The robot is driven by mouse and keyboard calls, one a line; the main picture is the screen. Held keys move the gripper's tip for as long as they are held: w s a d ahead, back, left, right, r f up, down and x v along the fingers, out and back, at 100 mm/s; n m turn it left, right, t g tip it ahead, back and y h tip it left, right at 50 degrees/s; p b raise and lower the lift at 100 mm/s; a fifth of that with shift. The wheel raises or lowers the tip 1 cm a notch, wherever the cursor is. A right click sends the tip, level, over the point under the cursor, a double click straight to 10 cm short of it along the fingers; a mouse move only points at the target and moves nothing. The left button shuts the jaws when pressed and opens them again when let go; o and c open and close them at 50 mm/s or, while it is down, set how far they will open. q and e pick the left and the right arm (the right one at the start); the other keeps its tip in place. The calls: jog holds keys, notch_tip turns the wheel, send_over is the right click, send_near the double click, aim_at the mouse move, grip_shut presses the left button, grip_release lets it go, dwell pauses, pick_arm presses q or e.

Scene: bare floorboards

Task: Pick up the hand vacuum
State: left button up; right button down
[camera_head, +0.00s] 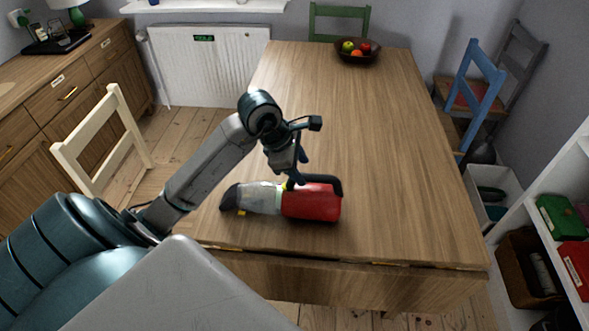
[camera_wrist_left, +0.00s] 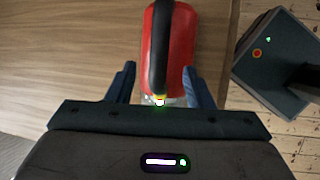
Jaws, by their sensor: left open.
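The hand vacuum (camera_head: 312,203) lies on the near left part of the wooden table (camera_head: 345,120). It has a red body, a black handle and a grey nozzle end pointing left. My left gripper (camera_head: 297,183) is right above its middle, pointing down. In the left wrist view, the open fingers (camera_wrist_left: 158,88) stand on either side of the vacuum (camera_wrist_left: 180,50), with its black handle running between them. I cannot tell whether the fingers touch it. My right gripper is not in view.
A fruit bowl (camera_head: 358,52) stands at the table's far end. A cream chair (camera_head: 105,140) is at the left, a blue chair (camera_head: 481,95) at the right, and a green chair (camera_head: 338,18) behind. White shelves (camera_head: 545,190) stand at the right. The table's middle is clear.

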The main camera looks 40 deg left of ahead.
aim_at(305, 175)
pick_arm(q)
jog(key=shift+w+d+f+p, duration=0.2)
jog(key=shift+f+p, duration=0.2)
jog(key=shift+f, duration=0.15)
jog(key=p+x, duration=0.1)
jog(key=x, duration=0.2)
jog(key=shift+a+f, duration=0.1)
jog(key=shift+f, duration=0.1)
jog(key=shift+w+f, duration=0.2)
jog(key=shift+f, duration=0.15)
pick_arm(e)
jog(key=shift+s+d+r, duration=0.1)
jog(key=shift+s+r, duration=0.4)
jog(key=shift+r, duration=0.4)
pick_arm(q)
grip_shut()
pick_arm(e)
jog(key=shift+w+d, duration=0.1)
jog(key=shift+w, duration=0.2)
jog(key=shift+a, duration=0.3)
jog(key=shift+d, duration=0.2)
